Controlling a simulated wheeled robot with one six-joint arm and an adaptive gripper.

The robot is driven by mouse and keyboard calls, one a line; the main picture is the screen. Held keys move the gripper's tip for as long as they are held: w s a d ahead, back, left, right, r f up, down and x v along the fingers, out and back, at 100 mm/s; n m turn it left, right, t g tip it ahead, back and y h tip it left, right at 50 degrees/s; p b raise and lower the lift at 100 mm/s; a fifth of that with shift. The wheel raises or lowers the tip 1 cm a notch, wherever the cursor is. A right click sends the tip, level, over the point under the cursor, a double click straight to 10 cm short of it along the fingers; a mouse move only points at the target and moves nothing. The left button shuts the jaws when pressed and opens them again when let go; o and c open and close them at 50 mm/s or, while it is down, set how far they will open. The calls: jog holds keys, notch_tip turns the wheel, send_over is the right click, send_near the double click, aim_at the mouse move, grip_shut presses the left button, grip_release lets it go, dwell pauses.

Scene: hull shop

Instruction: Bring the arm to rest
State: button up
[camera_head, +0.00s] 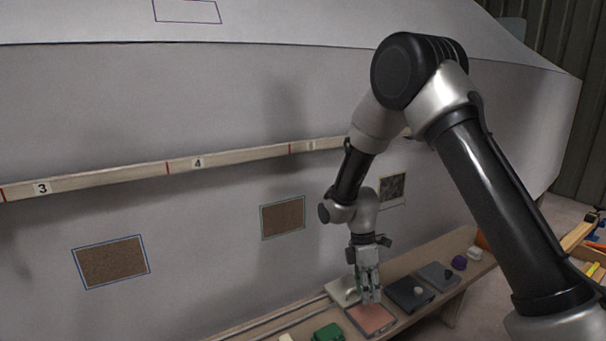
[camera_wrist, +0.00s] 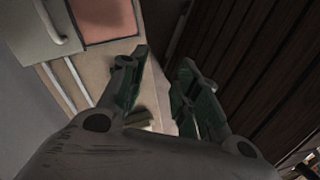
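My arm reaches in from the right in the head view, its elbow raised and its forearm pointing down. My gripper (camera_head: 370,290) hangs above the bench, close over a tray with a reddish-brown pad (camera_head: 371,318). In the wrist view my gripper (camera_wrist: 160,85) has its two green-lined fingers apart with nothing between them. The same reddish pad (camera_wrist: 104,18) shows ahead of the fingers, at the top of that view. No object is held.
The bench (camera_head: 447,247) carries a white handled block (camera_head: 341,291), dark and grey blocks (camera_head: 438,275), a purple item (camera_head: 459,262) and a green item (camera_head: 328,333). The grey hull (camera_head: 200,130) stands behind, with a numbered strip (camera_head: 120,176) and outlined brown patches (camera_head: 111,264).

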jog(key=s+d+r+m+t, duration=0.2)
jog(key=s+d+r+m, duration=0.4)
jog(key=r, duration=0.4)
jog(key=s+d+r+m+t+y, duration=0.1)
jog(key=s+d+r+m+t, duration=0.1)
jog(key=s+d+r+m, duration=0.4)
jog(key=s+d+r+m+t, duration=0.3)
jog(key=s+d+r+m, duration=0.4)
jog(key=r, duration=0.8)
jog(key=s, duration=0.3)
jog(key=shift+s+r+y, duration=0.3)
jog(key=shift+s+r, duration=0.05)
jog(key=shift+s, duration=0.05)
